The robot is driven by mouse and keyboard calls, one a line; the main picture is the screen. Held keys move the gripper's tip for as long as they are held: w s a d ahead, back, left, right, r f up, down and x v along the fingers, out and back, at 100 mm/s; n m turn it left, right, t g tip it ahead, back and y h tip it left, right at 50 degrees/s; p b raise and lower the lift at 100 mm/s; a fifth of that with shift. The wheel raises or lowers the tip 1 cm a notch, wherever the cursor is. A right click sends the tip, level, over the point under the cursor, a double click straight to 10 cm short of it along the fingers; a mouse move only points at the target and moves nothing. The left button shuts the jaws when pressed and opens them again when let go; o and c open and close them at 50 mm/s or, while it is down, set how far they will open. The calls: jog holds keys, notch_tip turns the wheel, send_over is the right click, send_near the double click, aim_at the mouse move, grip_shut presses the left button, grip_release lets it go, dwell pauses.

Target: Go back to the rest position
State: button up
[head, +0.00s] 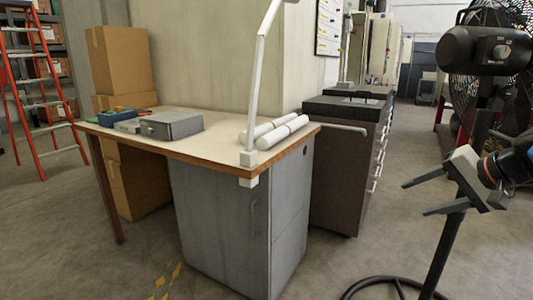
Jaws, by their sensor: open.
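My gripper (416,198) is at the right edge of the head view, to the right of the desk and clear of it. Its two grey fingers point left and are apart, with nothing between them. Only the end of my arm shows beside it; the rest is outside the picture. A grey box-like block (172,124) lies on the left part of the desk (215,122). A smaller grey block (128,125) and a green and blue item (113,115) lie to its left.
White paper rolls (276,132) lie at the desk's right end by a lamp post (256,90). A dark drawer cabinet (342,170) stands behind. A black fan (495,75) stands near my gripper. Cardboard boxes (122,62) and a red ladder (38,90) are left. Floor in front is open.

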jog(key=s+a+f+n+g+h, duration=0.1)
jog(key=s+a+f+n+h, duration=0.1)
jog(key=s+a+f+n, duration=0.2)
jog(key=s+a+f+n+g+h, duration=0.2)
jog(key=s+a+f+n, duration=0.2)
jog(key=s+f, duration=0.7)
notch_tip(320, 180, down, 2)
jog(key=shift+s+a+f+n+g, duration=0.15)
jog(key=shift+a+n+g, duration=0.2)
jog(key=shift+a, duration=0.45)
